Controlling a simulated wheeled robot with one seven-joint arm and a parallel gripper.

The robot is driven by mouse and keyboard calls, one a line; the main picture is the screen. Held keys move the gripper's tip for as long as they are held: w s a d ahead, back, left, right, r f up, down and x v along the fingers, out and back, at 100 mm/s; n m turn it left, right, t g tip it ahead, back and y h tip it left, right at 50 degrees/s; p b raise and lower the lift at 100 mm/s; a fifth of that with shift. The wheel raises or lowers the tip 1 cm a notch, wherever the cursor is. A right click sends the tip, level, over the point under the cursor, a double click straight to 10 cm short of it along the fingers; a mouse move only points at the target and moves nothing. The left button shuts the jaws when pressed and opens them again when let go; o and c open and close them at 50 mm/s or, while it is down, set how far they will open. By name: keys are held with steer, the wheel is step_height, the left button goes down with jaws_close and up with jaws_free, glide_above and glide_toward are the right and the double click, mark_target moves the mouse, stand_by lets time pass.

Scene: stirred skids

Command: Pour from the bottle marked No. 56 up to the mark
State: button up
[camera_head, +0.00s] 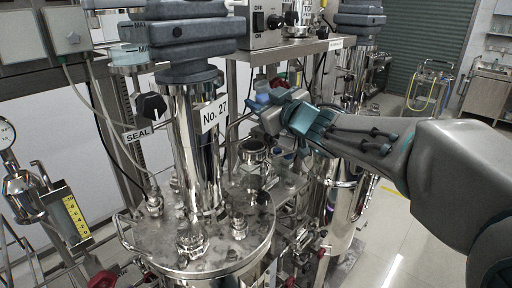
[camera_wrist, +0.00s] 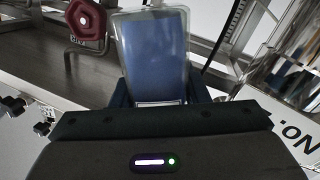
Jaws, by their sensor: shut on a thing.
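My gripper (camera_head: 270,110) is shut on a clear bluish bottle (camera_wrist: 152,50), which fills the upper middle of the wrist view between the two dark fingers. In the head view a small blue part of the bottle (camera_head: 262,98) shows at the fingertips, above an open steel port (camera_head: 254,150). No number can be read on the bottle, so I cannot tell if it is No. 56. A clear pot with a MAX line (camera_head: 130,55) stands at the upper left, partly behind a grey motor. Whether it bears the mark meant is unclear.
A steel vessel lid (camera_head: 165,240) with several fittings stands in front, its column carrying a No. 27 sign (camera_head: 214,114). A second steel vessel (camera_head: 338,210) stands below my arm. A red handwheel (camera_wrist: 86,20) is close to the bottle. Open floor (camera_head: 420,250) lies to the right.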

steer(key=shift+d+f+n+b, duration=0.3)
steer(key=shift+n+b, duration=0.1)
steer(key=shift+b, duration=0.1)
steer(key=shift+r, duration=0.1)
steer(key=shift+n, duration=0.3)
steer(key=shift+w+d+f+n+b, duration=0.15)
steer(key=shift+f+n+b, duration=0.2)
steer(key=shift+b, duration=0.2)
steer(key=shift+n, duration=0.25)
steer(key=shift+w+d+f+n+b, duration=0.15)
steer(key=shift+f+n+b, duration=0.1)
steer(key=shift+n+b, duration=0.4)
steer(key=shift+r, duration=0.1)
